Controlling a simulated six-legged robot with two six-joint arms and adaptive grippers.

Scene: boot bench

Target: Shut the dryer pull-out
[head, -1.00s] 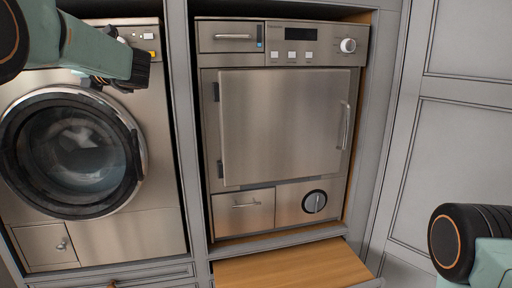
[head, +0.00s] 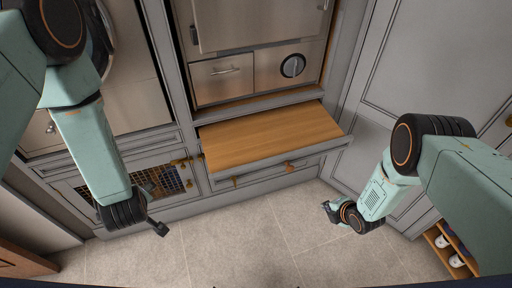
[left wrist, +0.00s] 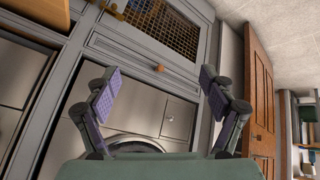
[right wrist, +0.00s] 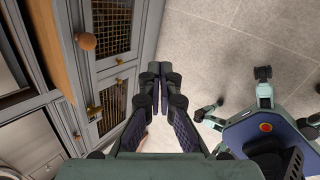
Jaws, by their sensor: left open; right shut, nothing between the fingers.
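The dryer pull-out (head: 270,136) is a wooden-topped shelf with a grey front, standing out from the cabinet below the steel dryer (head: 255,74). Its wooden edge also shows at the upper left of the right wrist view (right wrist: 60,48). My right gripper (head: 328,211) is shut and empty, to the right of the pull-out's front and apart from it; its closed fingers show in the right wrist view (right wrist: 161,76). My left gripper (head: 154,212) is open and empty, left of the pull-out in front of the lower cabinets; its spread fingers show in the left wrist view (left wrist: 155,80).
Grey drawers and doors with wooden knobs (head: 290,168) and a mesh-fronted door (head: 168,181) lie below. A washer (head: 120,85) stands left. A small shoe shelf (head: 452,250) is at the lower right. The tiled floor (head: 240,245) in front is clear.

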